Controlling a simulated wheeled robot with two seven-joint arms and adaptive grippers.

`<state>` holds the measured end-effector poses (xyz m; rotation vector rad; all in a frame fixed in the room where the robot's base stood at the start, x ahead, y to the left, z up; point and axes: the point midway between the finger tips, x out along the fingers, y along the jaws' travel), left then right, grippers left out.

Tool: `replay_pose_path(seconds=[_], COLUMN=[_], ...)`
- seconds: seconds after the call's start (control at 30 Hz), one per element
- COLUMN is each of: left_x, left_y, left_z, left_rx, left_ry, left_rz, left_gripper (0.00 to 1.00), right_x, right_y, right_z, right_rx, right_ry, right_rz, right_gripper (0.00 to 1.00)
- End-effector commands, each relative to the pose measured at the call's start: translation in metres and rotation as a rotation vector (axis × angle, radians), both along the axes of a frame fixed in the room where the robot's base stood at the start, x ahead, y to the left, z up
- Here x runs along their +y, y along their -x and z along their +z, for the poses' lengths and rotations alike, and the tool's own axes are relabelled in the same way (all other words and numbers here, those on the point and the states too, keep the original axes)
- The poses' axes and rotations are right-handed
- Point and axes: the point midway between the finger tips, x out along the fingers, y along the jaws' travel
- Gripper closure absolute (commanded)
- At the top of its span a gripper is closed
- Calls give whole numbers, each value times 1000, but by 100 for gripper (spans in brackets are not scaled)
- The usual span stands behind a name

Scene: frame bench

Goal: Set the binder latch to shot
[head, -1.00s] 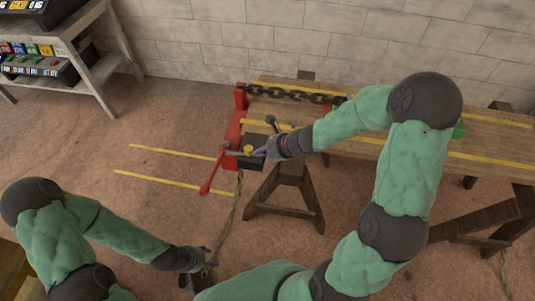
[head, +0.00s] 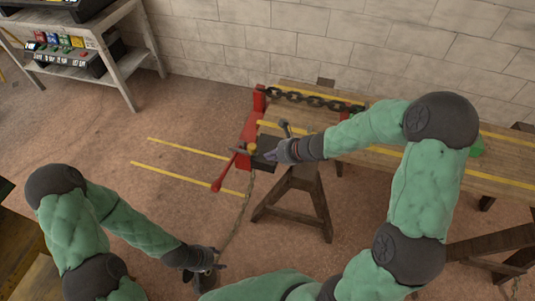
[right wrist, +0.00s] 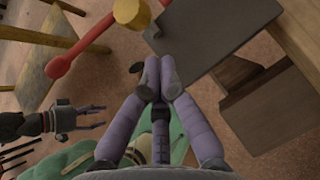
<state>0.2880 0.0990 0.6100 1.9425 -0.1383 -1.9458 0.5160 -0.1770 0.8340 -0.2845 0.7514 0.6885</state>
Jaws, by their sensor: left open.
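The binder sits at the left end of the wooden bench. It has a red frame (head: 250,127), a red lever with a ball end (head: 217,186) and a yellow knob (head: 253,148) by a dark block (head: 262,162). The right wrist view also shows the yellow knob (right wrist: 132,13), the red ball (right wrist: 57,68) and a dark plate (right wrist: 215,30). My right gripper (head: 268,155) is beside the knob; its fingertips (right wrist: 159,78) are together with nothing visible between them. My left gripper (head: 217,267) is open and empty, low at the front. Which part is the latch is unclear.
A dark chain (head: 312,101) runs along the bench's (head: 370,157) back edge. A trestle (head: 290,203) stands beneath it. A rope hangs from the binder to the floor. A grey shelf (head: 118,72) holds boxes at upper left. Yellow floor lines (head: 185,178) cross clear floor.

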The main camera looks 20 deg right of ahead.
Motion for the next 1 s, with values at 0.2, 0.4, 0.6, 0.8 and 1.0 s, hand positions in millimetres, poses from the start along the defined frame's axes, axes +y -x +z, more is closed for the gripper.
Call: replay_pose_path(seconds=[0.2,0.4,0.6,0.8,1.0], left_x=[0,0,0,0,0], left_y=[0,0,0,0,0], left_z=[29,46,53,54,54], left_rx=[0,0,1,1,1], left_ry=[0,0,0,0,0], left_rz=[0,0,0,0,0], left_gripper=[48,48,48,48,48], right_x=[-23,-39,-48,-50,-50], right_y=[22,41,51,54,54], right_z=[35,58,69,71,70], right_rx=[-1,1,1,1,1], right_ry=[1,1,0,0,0], right_rz=[-3,0,1,2,2], right_gripper=[100,100,100,100,100])
